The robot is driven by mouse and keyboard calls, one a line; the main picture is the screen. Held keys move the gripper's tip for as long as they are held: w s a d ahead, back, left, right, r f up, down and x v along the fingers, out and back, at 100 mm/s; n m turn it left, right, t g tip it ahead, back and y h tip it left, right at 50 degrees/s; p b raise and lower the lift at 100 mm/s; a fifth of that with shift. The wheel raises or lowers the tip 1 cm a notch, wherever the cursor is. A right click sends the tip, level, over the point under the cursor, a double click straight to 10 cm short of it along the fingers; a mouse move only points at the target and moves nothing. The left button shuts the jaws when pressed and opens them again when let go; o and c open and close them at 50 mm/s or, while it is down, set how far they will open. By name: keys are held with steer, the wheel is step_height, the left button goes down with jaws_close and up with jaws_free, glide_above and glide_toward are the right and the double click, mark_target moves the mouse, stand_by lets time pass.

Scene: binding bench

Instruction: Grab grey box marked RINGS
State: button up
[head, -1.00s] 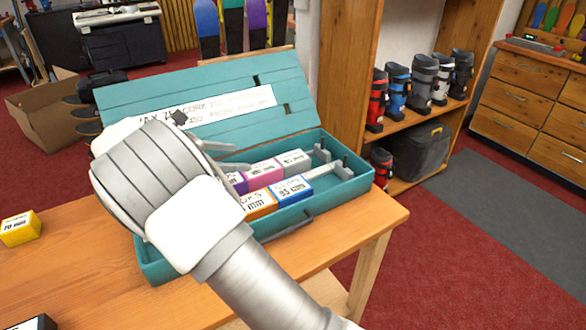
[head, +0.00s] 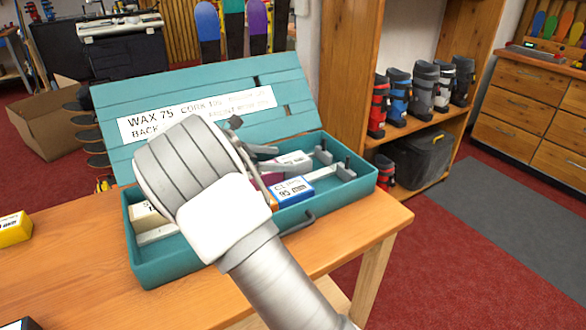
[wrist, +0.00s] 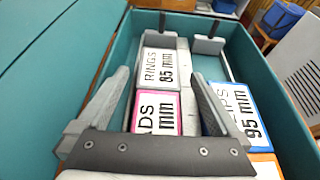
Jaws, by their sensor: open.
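The grey box marked RINGS 85 mm (wrist: 161,68) lies in the teal case, ahead of a pink-edged box (wrist: 157,112) marked 85 mm. The grey box also shows in the head view (head: 294,160), partly behind my gripper. My gripper (wrist: 160,78) is open and empty above the case. In the wrist view its left finger is left of the grey box and its right finger is to the right, with gaps on both sides. A blue-edged box (wrist: 239,112) marked 95 mm lies right of the right finger. I cannot tell the fingers' height over the box.
The teal case's open lid (head: 220,80) stands behind, with a printed label. Case walls and grey dividers (wrist: 208,45) surround the boxes. A beige box (head: 148,216) is at the case's left end. A yellow box (head: 15,229) is on the wooden table (head: 80,285).

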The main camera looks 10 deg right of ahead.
mark_target(298, 157)
steer(key=x, duration=0.1)
steer(key=b+x, duration=0.1)
steer(key=x, duration=0.2)
steer(key=shift+w+d+r+b, duration=0.15)
steer(key=shift+d+r+b, duration=0.05)
steer(key=shift+d+b, duration=0.1)
steer(key=shift+r, duration=0.1)
steer(key=c, duration=1.4)
